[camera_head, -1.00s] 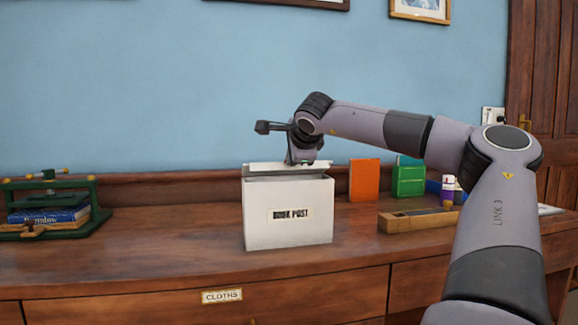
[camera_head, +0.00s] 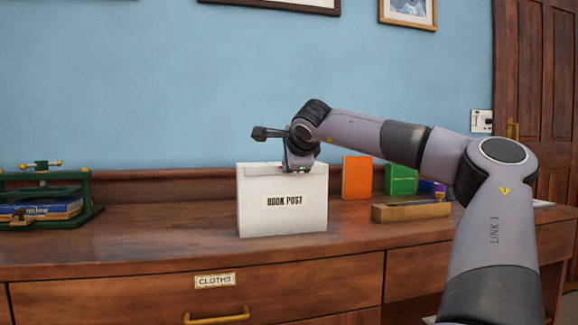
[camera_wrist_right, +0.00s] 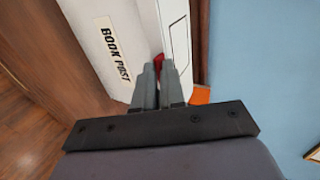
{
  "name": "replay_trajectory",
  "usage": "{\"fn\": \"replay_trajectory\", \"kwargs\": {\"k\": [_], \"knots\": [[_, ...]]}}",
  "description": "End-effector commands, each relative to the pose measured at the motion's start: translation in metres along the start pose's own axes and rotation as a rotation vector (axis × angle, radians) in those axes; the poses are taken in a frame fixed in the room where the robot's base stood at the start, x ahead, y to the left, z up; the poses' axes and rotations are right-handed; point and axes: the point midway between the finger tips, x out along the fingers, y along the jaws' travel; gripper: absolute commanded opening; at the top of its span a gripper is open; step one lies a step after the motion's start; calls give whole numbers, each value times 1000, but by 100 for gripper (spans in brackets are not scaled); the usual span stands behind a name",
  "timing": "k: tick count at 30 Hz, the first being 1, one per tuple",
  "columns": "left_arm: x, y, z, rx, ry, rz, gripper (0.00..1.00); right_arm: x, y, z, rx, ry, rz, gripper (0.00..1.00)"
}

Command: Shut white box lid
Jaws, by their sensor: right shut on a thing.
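The white box (camera_head: 258,217) stands upright on the wooden desk, its "BOOK POST" label facing me. Its white lid (camera_head: 262,167) shows only as a thin strip along the top, level with the rim, with no clear gap at the front. My right gripper (camera_head: 298,168) is at the top of the box, right of its middle. In the right wrist view its fingers (camera_wrist_right: 159,78) are close together on a small red piece (camera_wrist_right: 158,64) at the edge between the labelled face and the lid (camera_wrist_right: 180,45). The fingers hide part of that edge. My left gripper is out of view.
An orange book (camera_head: 357,177) and a green book (camera_head: 402,180) stand to the right, behind a wooden tray (camera_head: 410,212). A green press (camera_head: 75,190) with a blue book (camera_head: 45,208) is at far left. The desk left of the box is clear.

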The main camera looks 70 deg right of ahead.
Motion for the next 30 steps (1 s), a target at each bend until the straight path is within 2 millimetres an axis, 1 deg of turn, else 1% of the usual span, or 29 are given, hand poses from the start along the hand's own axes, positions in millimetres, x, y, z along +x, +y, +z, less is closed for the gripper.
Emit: {"fn": "replay_trajectory", "kwargs": {"k": [1, 15, 16, 18, 27, 30], "knots": [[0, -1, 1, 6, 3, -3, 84, 8, 13, 1, -3, 4, 31, 0], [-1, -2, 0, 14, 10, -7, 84, 10, 17, 2, -6, 3, 38, 0], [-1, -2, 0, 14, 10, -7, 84, 10, 17, 2, -6, 3, 38, 13], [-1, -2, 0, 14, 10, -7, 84, 10, 17, 2, -6, 3, 38, 31], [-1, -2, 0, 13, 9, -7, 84, 10, 16, 2, -5, 2, 36, 31], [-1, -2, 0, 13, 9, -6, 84, 4, 14, 2, -5, 1, 33, 31]]}}
